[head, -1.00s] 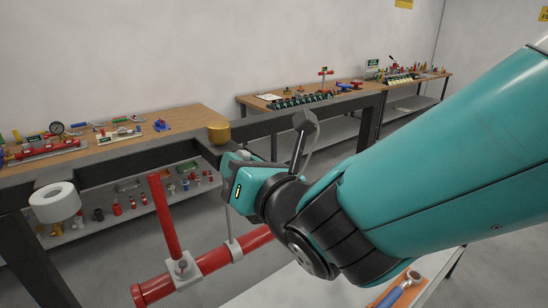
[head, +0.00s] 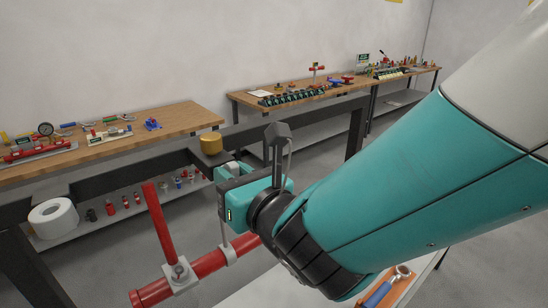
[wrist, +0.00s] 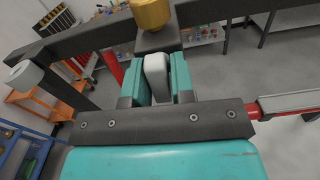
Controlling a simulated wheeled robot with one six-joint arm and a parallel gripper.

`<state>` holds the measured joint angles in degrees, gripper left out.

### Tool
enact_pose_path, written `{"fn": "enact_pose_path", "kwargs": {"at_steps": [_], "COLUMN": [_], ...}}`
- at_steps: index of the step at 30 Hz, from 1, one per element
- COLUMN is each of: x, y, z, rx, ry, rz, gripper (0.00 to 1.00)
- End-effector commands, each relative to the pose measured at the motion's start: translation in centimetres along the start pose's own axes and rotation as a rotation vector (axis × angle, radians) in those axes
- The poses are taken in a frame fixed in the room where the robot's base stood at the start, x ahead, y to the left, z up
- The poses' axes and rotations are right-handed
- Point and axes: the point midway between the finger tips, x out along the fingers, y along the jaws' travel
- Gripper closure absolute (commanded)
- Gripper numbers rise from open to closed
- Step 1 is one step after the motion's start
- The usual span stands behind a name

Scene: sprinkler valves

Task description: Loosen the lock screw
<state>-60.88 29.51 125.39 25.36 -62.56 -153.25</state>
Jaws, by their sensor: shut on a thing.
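My gripper (wrist: 157,82) has its teal fingers shut on a pale grey rounded part (wrist: 156,68), just in front of the dark beam. Its pale tip (head: 229,170) also shows in the head view at the gripper's end. I cannot tell for certain whether this part is the lock screw. A brass-coloured cylinder (head: 211,144) stands on the beam's bracket just above and beyond the fingers; it also shows in the wrist view (wrist: 151,13). The fingers are apart from it. My gripper's body hides much of the area below the bracket.
A dark beam (head: 262,130) runs behind my gripper. Below hangs a red pipe (head: 210,262) with an upright red branch (head: 159,224) and a pale rod (head: 223,213). A white roll (head: 52,217) is at left. Wooden benches (head: 180,117) with fittings stand behind.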

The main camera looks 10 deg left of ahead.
Motion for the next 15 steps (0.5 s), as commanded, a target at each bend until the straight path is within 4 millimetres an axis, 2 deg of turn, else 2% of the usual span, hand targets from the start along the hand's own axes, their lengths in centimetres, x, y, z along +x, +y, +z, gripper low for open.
{"fn": "enact_pose_path", "kwargs": {"at_steps": [2, 3, 6, 15], "x": [-0.02, -0.02, -0.01, -0.16], "y": [-0.01, -0.01, -0.01, 0.01], "z": [-0.08, -0.09, -0.07, -0.09], "rx": [0.000, 0.001, 0.001, 0.002], "ry": [0.001, 0.001, 0.001, 0.000], "rz": [0.000, 0.000, 0.000, 0.000], "gripper": [1.00, 0.70, 0.47, 0.47]}}
